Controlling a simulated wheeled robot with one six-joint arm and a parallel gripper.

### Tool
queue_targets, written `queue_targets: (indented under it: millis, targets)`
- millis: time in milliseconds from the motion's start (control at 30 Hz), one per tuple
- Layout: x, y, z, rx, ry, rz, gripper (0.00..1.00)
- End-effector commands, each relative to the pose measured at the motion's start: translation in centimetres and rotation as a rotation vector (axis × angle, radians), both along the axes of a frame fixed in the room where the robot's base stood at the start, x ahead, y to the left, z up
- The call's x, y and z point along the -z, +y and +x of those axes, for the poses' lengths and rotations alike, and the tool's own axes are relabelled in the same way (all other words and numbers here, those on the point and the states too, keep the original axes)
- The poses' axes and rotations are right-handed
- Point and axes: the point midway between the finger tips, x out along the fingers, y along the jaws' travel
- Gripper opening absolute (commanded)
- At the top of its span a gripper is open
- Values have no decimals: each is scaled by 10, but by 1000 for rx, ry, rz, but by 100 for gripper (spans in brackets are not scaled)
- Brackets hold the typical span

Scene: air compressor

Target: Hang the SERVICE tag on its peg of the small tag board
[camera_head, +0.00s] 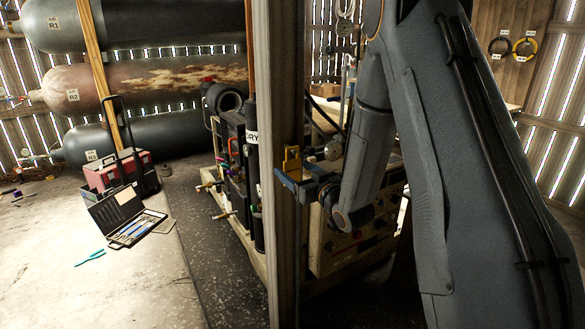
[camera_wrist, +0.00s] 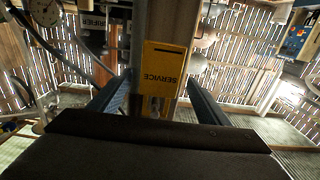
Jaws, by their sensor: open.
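The yellow SERVICE tag (camera_wrist: 165,66) is in the wrist view, its lettering upside down in the picture. It lies in front of a post (camera_wrist: 146,35). In the head view the tag (camera_head: 291,160) shows as a small yellow plate at the post (camera_head: 277,100). My gripper (camera_head: 297,182) is open, with its blue fingers at the tag's height. In the wrist view one finger is on each side of the tag, with gaps between. A small metal piece shows at the tag's end nearest my gripper. I cannot make out the small tag board or its peg.
The post stands close beside my gripper. Behind it is a machine cart (camera_head: 345,245) with hoses and a gauge (camera_head: 333,150). Large tanks (camera_head: 150,80) line the left wall. An open tool case (camera_head: 125,217) lies on the floor. A blue object (camera_wrist: 298,40) shows at the wrist view's upper right.

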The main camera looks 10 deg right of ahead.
Motion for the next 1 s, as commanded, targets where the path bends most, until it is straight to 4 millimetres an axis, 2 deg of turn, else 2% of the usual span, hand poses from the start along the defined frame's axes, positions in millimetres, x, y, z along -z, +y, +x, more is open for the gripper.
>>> queue_targets:
  millis: [233, 267, 500, 1000]
  targets:
    - [1, 0, 2, 1, 0, 0, 70]
    - [0, 0, 2, 1, 0, 0, 67]
    - [0, 0, 2, 1, 0, 0, 26]
    - [-6, 0, 3, 1, -3, 0, 26]
